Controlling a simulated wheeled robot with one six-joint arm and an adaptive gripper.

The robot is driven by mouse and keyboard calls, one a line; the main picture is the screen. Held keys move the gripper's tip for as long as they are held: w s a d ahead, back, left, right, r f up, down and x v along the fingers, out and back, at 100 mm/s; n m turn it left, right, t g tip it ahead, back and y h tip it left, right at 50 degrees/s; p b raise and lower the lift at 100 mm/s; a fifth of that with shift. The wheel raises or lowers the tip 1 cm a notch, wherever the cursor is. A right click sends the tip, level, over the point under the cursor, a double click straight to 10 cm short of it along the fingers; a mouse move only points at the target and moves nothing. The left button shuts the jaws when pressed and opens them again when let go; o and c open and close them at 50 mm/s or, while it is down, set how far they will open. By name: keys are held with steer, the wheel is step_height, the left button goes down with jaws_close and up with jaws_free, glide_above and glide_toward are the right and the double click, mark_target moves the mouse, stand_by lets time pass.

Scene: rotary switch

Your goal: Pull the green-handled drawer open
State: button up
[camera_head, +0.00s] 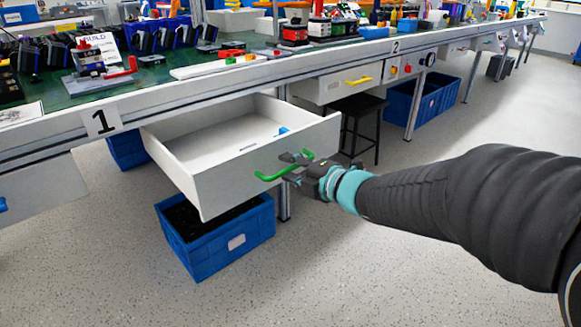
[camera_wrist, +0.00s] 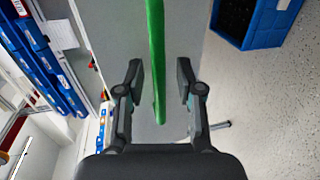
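The white drawer (camera_head: 232,186) is pulled well out from under the workbench, and its inside shows. Its green handle (camera_head: 268,177) is on the front panel. My gripper (camera_head: 293,168) is at the right part of the handle. In the wrist view the green handle (camera_wrist: 157,60) runs between the two fingers of my gripper (camera_wrist: 159,82), with a gap on each side. The fingers are apart and not closed on it. The grey drawer front (camera_wrist: 115,28) lies behind the handle.
A blue crate (camera_head: 228,245) stands on the floor below the drawer. A black stool (camera_head: 358,108) and a yellow-handled drawer (camera_head: 340,84) are to the right. The bench top (camera_head: 130,85) carries many parts. The floor (camera_head: 330,265) in front is clear.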

steer(key=v, duration=1.2)
stand_by(0.3)
